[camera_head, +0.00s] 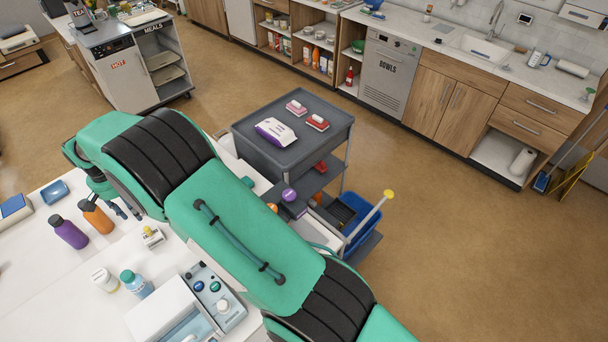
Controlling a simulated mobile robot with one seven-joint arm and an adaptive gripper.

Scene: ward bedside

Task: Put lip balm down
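My gripper (124,210) shows at the left, small and dark, under the end of my green arm. Its fingertips point down over the white bedside surface (40,270), beside an orange bottle (96,216). My arm hides part of the gripper, and I cannot tell whether it is open or shut. I cannot make out a lip balm, in the gripper or elsewhere. A small white and yellow item (152,237) is on the white surface to the right of the orange bottle; I cannot tell what it is.
A purple bottle (70,232), a white bottle (104,280), a blue-capped bottle (136,284) and a white box (175,310) crowd the surface. A blue dish (55,192) lies at the left. A grey cart (330,135) stands beyond my arm; the floor to the right is open.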

